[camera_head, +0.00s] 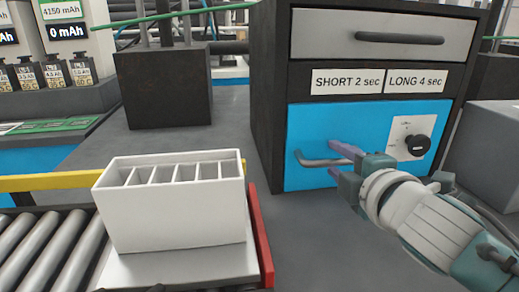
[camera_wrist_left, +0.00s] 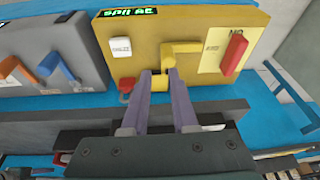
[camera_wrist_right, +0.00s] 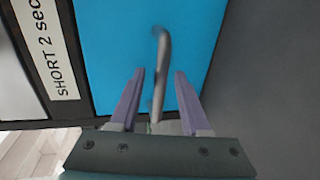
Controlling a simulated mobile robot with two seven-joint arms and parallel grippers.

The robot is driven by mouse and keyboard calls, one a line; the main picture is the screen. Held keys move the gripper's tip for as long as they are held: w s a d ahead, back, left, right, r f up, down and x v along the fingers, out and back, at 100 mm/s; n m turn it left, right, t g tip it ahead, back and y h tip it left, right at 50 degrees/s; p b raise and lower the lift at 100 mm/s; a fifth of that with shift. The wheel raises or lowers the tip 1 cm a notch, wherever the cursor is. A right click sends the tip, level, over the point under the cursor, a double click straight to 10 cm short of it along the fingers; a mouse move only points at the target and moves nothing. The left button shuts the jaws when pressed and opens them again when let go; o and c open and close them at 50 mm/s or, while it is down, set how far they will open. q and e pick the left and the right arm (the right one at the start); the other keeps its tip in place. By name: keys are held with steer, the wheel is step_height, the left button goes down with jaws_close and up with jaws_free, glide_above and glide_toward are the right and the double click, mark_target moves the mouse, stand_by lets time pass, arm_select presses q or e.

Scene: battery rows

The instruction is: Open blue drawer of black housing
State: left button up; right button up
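The black housing (camera_head: 268,75) stands at the right of the head view. Its blue drawer (camera_head: 305,125) looks closed and has a grey bar handle (camera_head: 315,162) and a dark knob on its right. My right gripper (camera_head: 337,160) is at the handle with its fingers apart. In the right wrist view the handle (camera_wrist_right: 160,70) runs between the fingertips with a gap on both sides. My left gripper (camera_wrist_left: 160,75) shows only in its wrist view. Its fingers are apart, with a yellow part (camera_wrist_left: 160,84) of a yellow device between them; contact is unclear.
A grey drawer (camera_head: 380,35) sits above the blue one. A white divided box (camera_head: 180,220) stands left of the housing, by a roller conveyor (camera_head: 60,255) and a red rail (camera_head: 261,240). A yellow device (camera_wrist_left: 195,50) with a red switch (camera_wrist_left: 234,53) faces my left gripper.

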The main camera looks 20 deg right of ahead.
jaws_close()
stand_by(1.2)
